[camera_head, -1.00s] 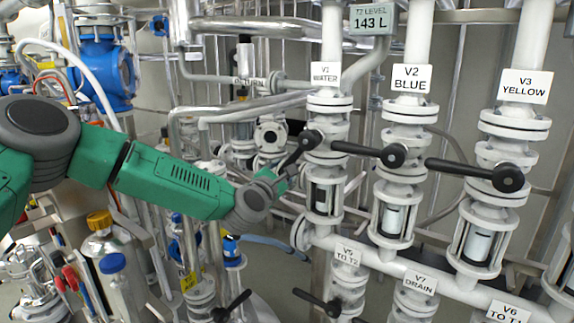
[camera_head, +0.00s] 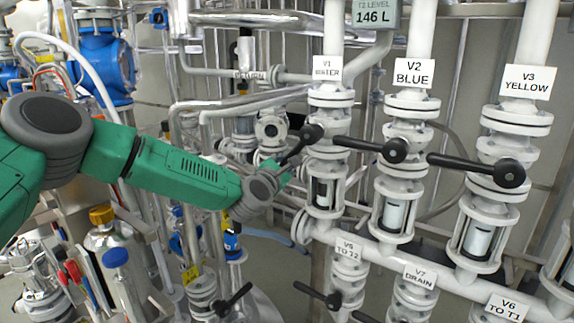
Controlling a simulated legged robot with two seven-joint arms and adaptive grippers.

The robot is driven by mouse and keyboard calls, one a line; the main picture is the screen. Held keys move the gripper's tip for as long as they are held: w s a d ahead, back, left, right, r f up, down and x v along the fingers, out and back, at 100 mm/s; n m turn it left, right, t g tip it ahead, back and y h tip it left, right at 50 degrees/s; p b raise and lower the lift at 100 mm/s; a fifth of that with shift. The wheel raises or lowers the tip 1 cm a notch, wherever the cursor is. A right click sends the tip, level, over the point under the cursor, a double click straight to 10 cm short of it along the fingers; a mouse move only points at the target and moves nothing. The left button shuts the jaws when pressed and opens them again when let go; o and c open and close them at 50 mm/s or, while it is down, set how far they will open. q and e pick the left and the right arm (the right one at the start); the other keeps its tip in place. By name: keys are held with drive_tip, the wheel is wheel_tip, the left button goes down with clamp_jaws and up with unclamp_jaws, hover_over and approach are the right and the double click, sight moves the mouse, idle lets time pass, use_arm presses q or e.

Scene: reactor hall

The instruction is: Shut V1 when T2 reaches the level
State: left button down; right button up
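The T2 level display (camera_head: 374,15) at the top reads 146 L. Valve V1, labelled WATER (camera_head: 327,70), is on the leftmost of the three white valve columns. Its black handle (camera_head: 297,148) slants down and left from its hub, towards the viewer's left. My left arm comes in from the left, and my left gripper (camera_head: 279,173) is at the lower end of the V1 handle. Its fingers are small and partly hidden, so I cannot tell whether they are closed or touch the handle. My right gripper is not in view.
The V2 BLUE handle (camera_head: 362,145) and V3 YELLOW handle (camera_head: 470,168) point left, almost level. Below are valves labelled V5 TO T2 (camera_head: 347,251), V7 DRAIN (camera_head: 420,276) and V6 TO T1 (camera_head: 508,308). Pipes and bottles crowd the left side.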

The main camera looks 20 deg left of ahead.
use_arm(q)
drive_tip(key=shift+w+a+r+m+b, duration=0.15)
drive_tip(key=shift+a+m+b, duration=0.1)
drive_tip(key=shift+m+b, duration=0.2)
drive_tip(key=w+a+r+m+t+h+b, duration=0.1)
drive_tip(key=a+r+m+t+h+b, duration=0.1)
drive_tip(key=r+m+b, duration=0.7)
drive_tip(key=shift+a+m, duration=0.75)
drive_tip(key=shift+a, duration=0.05)
drive_tip(key=shift+w, duration=0.1)
drive_tip(key=shift+f, duration=0.1)
drive_tip(key=c, duration=1.4)
unclamp_jaws()
drive_tip(key=shift+d+f, duration=0.1)
drive_tip(key=shift+f, duration=0.05)
